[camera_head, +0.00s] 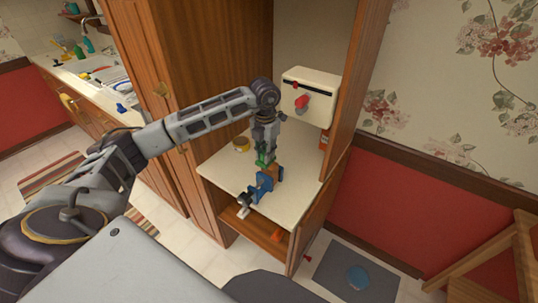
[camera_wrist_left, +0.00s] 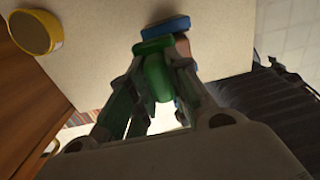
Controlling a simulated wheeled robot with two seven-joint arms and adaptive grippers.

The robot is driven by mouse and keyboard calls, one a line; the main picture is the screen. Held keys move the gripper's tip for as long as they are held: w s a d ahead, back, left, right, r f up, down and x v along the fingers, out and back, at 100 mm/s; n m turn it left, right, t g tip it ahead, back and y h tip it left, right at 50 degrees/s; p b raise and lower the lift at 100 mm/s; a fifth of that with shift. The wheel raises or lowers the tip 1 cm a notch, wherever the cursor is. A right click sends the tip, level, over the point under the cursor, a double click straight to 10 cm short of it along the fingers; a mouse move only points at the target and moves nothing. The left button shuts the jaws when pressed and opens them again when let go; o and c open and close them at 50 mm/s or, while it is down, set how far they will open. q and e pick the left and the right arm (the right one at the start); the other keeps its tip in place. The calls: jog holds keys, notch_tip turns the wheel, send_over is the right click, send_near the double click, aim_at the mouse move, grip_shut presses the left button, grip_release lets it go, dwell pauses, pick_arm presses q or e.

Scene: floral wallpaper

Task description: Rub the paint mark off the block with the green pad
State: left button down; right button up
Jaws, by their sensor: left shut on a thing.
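My left gripper (camera_head: 265,149) points down over the pale counter and is shut on the green pad (camera_head: 262,160). In the left wrist view the green pad (camera_wrist_left: 156,76) sits between the fingers (camera_wrist_left: 152,92). A blue vise (camera_head: 262,187) stands on the counter just below the pad. A small brownish piece (camera_head: 278,173), apparently the block, shows beside the vise's upper part. In the wrist view, a blue part (camera_wrist_left: 165,28) and a brownish part (camera_wrist_left: 182,46) lie close beyond the pad. I cannot tell whether the pad touches the block. The paint mark is not discernible. My right gripper is not in view.
A yellow round container (camera_head: 241,144) stands on the counter (camera_head: 220,168) at the back left. A cream box with a red lever (camera_head: 309,96) is at the back, with an orange item (camera_head: 323,140) below its right side. Wooden cabinet walls flank the counter left and right.

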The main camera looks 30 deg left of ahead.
pick_arm(q)
jog(key=shift+a+f, duration=0.1)
jog(key=shift+a, duration=0.6)
jog(key=shift+w+r+p, duration=0.1)
jog(key=shift+r+p, duration=1.6)
jog(key=shift+r, duration=1.45)
notch_tip(320, 180, up, 3)
jog(key=shift+p, duration=0.85)
jog(key=shift+f, duration=0.1)
